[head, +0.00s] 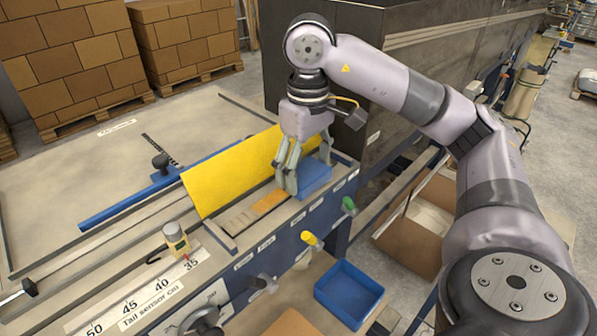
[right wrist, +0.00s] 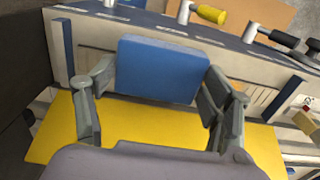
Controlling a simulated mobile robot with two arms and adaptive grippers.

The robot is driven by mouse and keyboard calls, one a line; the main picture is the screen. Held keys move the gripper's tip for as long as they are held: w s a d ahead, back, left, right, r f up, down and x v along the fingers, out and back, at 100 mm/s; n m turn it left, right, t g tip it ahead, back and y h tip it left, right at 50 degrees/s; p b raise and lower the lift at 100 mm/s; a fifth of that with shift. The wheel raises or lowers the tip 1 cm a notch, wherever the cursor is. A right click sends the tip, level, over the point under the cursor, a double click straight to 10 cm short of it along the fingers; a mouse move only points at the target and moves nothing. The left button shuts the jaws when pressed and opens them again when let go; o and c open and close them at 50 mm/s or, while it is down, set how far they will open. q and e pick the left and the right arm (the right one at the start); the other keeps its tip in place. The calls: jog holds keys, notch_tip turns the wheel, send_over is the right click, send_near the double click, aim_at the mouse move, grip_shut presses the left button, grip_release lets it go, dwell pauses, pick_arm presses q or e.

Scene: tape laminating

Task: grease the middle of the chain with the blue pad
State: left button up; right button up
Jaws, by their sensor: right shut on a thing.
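My right gripper (head: 289,178) is shut on the blue pad (head: 315,175), a thick block, low over the slot along the yellow guard (head: 225,172). In the right wrist view the pad (right wrist: 160,70) sits between the two fingers of the gripper (right wrist: 158,88). The chain cannot be told clearly; a ribbed strip (head: 240,217) runs in the slot, with an orange-brown patch beside the gripper. Ribbed parts also show either side of the pad in the wrist view. Whether the pad touches the strip cannot be told. My left gripper is out of view.
A small jar (head: 176,240) stands on the machine top by the scale. Yellow and green handles stick out of the front panel, above a blue bin (head: 348,292). A dark machine housing (head: 385,60) rises behind the gripper. An open cardboard box (head: 417,225) stands at the right.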

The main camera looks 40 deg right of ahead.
jog(key=shift+d, duration=0.6)
jog(key=shift+s+a, duration=0.1)
jog(key=shift+a, duration=0.6)
jog(key=shift+a+p, duration=0.45)
jog(key=shift+a, duration=0.65)
jog(key=shift+s+a+r+p, duration=0.1)
jog(key=shift+a+p, duration=0.3)
jog(key=shift+a, duration=0.7)
jog(key=shift+s+a, duration=0.1)
jog(key=shift+a, duration=2.25)
jog(key=shift+d, duration=1.9)
jog(key=shift+d+f+b, duration=0.2)
jog(key=shift+d+b, duration=0.45)
jog(key=shift+d, duration=0.8)
jog(key=shift+w+d+r, duration=0.1)
jog(key=shift+w+d, duration=0.05)
jog(key=shift+d, duration=0.85)
jog(key=shift+w+d, duration=0.15)
jog(key=shift+d, duration=0.85)
